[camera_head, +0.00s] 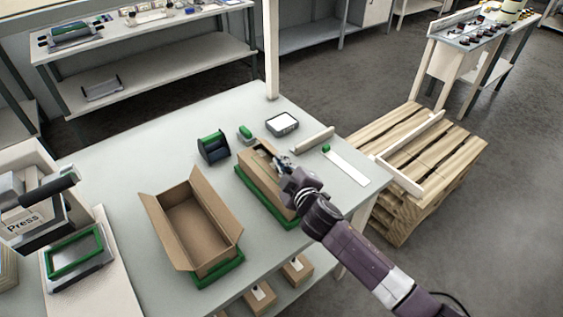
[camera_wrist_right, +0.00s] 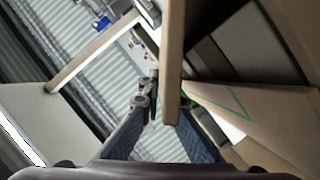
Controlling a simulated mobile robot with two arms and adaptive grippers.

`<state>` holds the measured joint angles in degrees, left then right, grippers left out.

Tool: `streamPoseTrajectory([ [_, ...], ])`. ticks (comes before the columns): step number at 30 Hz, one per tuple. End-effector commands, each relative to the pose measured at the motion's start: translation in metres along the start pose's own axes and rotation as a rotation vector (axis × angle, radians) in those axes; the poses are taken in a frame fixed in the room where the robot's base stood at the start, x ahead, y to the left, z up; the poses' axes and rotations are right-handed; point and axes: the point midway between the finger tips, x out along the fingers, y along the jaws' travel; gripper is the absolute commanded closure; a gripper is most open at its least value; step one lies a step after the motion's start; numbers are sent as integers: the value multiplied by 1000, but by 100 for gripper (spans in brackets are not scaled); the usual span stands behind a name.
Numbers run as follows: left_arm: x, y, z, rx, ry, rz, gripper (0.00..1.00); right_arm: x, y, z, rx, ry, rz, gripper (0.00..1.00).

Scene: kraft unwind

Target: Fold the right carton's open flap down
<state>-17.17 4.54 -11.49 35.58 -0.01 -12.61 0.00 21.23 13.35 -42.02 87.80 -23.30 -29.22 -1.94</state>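The right carton (camera_head: 256,175) is brown and sits in a green-edged holder (camera_head: 268,212) near the table's right side. Its top is partly hidden by my right gripper (camera_head: 283,163), which is at its right upper edge. In the right wrist view my right gripper (camera_wrist_right: 160,128) shows two blue finger pads spread apart. A narrow brown panel edge (camera_wrist_right: 172,60), likely the carton's flap, reaches down to between the fingertips; I cannot tell whether they touch. Brown cardboard (camera_wrist_right: 255,110) lies to the right there. My left gripper is not in view.
A left carton (camera_head: 205,225) stands open with raised flaps. A press (camera_head: 35,205) is at the far left. A dark tape dispenser (camera_head: 213,148), a green-topped block (camera_head: 246,133) and a dark-framed device (camera_head: 282,124) stand behind. A wooden pallet (camera_head: 420,160) is beyond the table's right edge.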

Motion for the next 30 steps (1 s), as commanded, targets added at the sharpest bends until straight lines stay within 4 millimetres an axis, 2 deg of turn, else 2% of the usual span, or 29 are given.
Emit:
streamPoseTrajectory([
  [2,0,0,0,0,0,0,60,0,0,0,1,-1,-1,100],
  [8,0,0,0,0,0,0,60,0,0,0,1,-1,-2,80],
  [19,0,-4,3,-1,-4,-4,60,-4,0,1,1,-1,-2,80],
  [23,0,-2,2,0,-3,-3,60,-17,-1,1,2,0,-2,80],
  [30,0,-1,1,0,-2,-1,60,-61,-2,1,2,0,-4,80],
])
